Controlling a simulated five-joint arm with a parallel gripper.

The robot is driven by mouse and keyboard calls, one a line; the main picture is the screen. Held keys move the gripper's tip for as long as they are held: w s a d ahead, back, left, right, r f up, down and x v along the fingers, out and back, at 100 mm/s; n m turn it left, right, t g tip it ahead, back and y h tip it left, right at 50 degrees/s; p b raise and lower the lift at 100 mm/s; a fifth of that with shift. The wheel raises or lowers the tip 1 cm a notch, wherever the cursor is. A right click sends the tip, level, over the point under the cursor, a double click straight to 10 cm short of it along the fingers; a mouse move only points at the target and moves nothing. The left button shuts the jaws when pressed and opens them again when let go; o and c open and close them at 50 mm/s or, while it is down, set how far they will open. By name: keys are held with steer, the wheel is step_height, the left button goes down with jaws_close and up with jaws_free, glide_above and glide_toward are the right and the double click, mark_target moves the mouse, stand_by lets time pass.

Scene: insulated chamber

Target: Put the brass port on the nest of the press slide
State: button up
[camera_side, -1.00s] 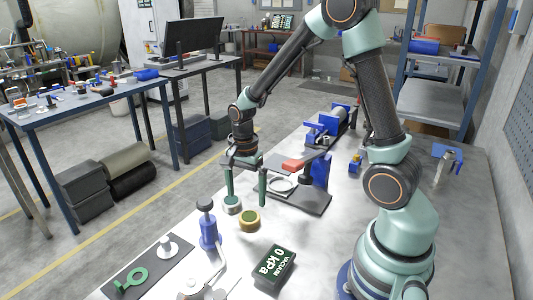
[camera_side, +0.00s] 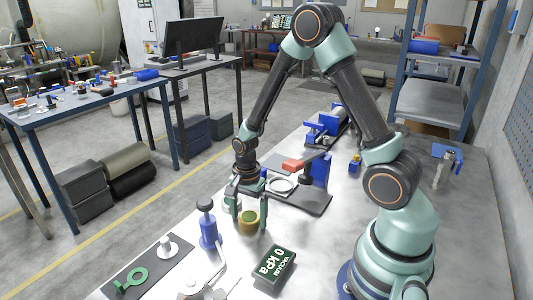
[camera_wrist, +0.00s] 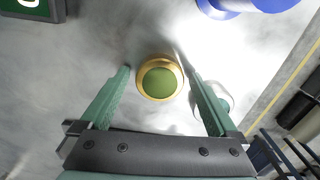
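The brass port (camera_side: 249,223), a gold ring with a green top, sits upright on the bench. In the wrist view the port (camera_wrist: 159,80) lies between my fingertips, with a gap on each side. My gripper (camera_side: 250,218) is open, pointing down with its two green fingers either side of the port. It also shows in the wrist view (camera_wrist: 158,73). Behind it is a dark plate (camera_side: 312,205) carrying a pale ring (camera_side: 281,184), a blue block (camera_side: 321,170) and a red handle; this may be the press slide and its nest.
A pale round part (camera_side: 229,204) stands close behind my left finger, partly hidden. A dark mat (camera_side: 148,268) holds a green ring and a white part.

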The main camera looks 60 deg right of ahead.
jaws_close()
steer(key=shift+r, duration=0.1)
